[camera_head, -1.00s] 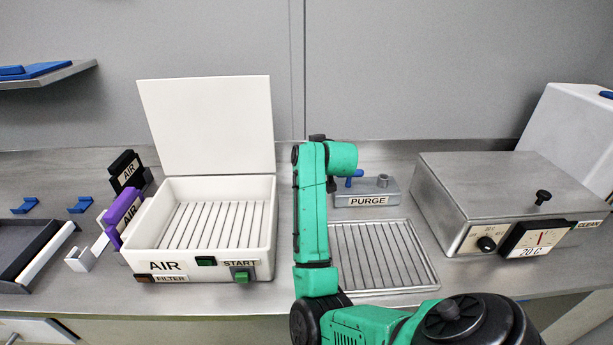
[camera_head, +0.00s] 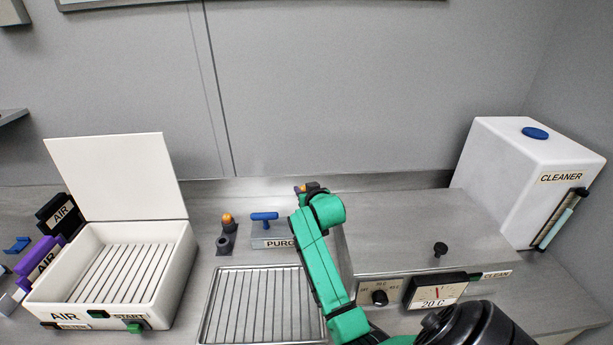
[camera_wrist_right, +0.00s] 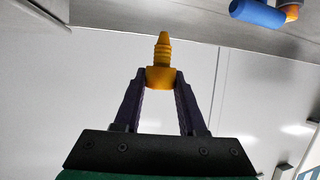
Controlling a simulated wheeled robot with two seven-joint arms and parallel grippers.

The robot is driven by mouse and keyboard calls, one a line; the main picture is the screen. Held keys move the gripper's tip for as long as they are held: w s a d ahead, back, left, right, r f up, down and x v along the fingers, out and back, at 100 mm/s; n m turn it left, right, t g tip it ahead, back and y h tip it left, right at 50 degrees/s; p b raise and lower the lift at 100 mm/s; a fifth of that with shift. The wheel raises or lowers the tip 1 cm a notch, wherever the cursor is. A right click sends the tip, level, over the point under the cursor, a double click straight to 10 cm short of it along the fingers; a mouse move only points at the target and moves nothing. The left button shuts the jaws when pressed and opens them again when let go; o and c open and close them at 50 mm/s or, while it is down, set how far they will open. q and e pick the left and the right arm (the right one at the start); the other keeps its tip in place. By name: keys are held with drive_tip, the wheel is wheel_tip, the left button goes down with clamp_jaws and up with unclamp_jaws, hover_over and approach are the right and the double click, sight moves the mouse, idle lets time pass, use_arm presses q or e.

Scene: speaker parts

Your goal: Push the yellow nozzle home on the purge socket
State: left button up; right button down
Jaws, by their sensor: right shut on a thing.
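My right gripper (camera_wrist_right: 160,85) is shut on the yellow nozzle (camera_wrist_right: 162,55), whose ribbed, tapered tip points up in the right wrist view. In the head view the right gripper (camera_head: 305,188) shows small and dark at the end of the green arm, with a bit of the yellow nozzle (camera_head: 298,189) beside it. My left gripper is not in view.
A second orange tip (camera_head: 227,218) stands in a dark holder (camera_head: 222,246) left of the block. A wire-rack tray (camera_head: 262,305) lies in front. The open white AIR box (camera_head: 165,290) is left; the metal CLEAN box (camera_head: 400,262) and white CLEANER tank (camera_head: 520,165) are right.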

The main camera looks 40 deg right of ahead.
drive_tip(key=f+b, duration=0.1)
drive_tip(key=a+f+b, duration=0.1)
drive_tip(key=f, duration=0.3)
drive_tip(key=shift+w+a+b, duration=0.25)
drive_tip(key=shift+w+b, duration=0.15)
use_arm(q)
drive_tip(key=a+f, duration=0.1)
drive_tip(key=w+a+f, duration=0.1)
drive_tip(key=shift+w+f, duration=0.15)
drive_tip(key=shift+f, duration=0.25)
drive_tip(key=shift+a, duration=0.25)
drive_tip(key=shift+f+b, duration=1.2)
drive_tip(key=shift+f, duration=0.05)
use_arm(e)
drive_tip(key=shift+f, duration=2)
drive_tip(key=shift+c, duration=2)
unclamp_jaws()
